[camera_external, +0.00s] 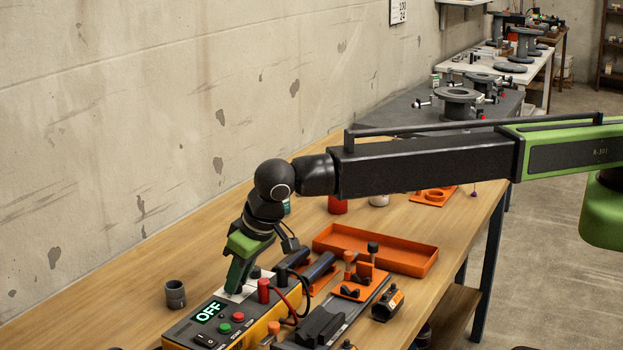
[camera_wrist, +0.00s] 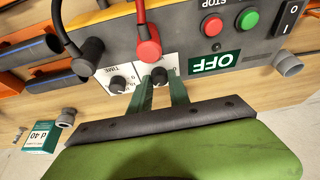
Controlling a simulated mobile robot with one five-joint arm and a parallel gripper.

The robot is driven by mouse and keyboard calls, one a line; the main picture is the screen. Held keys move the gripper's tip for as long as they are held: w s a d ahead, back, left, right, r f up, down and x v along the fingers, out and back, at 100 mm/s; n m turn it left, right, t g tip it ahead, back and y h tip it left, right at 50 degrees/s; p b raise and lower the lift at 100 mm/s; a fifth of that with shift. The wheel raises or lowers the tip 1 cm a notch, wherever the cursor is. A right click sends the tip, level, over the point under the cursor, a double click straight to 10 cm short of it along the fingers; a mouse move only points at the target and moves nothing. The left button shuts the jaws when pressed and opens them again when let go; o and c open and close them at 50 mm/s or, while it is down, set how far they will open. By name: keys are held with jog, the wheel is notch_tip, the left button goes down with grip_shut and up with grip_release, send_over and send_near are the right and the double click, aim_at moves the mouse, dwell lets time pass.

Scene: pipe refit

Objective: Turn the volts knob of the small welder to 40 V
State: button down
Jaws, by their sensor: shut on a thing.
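The small welder (camera_external: 256,328) is a yellow and dark box on the wooden bench. Its green-lit display (camera_external: 208,312) reads OFF; the display also shows, upside down, in the wrist view (camera_wrist: 214,61). My gripper (camera_external: 235,289) reaches down onto the welder's top behind the display. In the wrist view my gripper's two green fingers (camera_wrist: 160,88) are shut on a black knob (camera_wrist: 160,74), taken as the volts knob. Its label and scale are mostly hidden, so its setting cannot be read. A second black knob (camera_wrist: 118,84), marked TIME, sits beside it, apart from the fingers.
Red and black cable plugs (camera_wrist: 147,45) rise close to the knobs. Red and green buttons (camera_wrist: 212,26) and a rocker switch (camera_wrist: 290,17) are on the same panel. A grey pipe fitting (camera_external: 175,293) stands left of the welder. An orange tray (camera_external: 420,262) lies behind right.

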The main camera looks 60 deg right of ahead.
jog(key=shift+m, duration=0.3)
jog(key=c, duration=1.2)
grip_release()
jog(key=shift+c, duration=0.2)
jog(key=p+v, duration=1.6)
jog(key=v, duration=0.1)
jog(key=shift+r, duration=0.25)
jog(key=shift+s, duration=0.1)
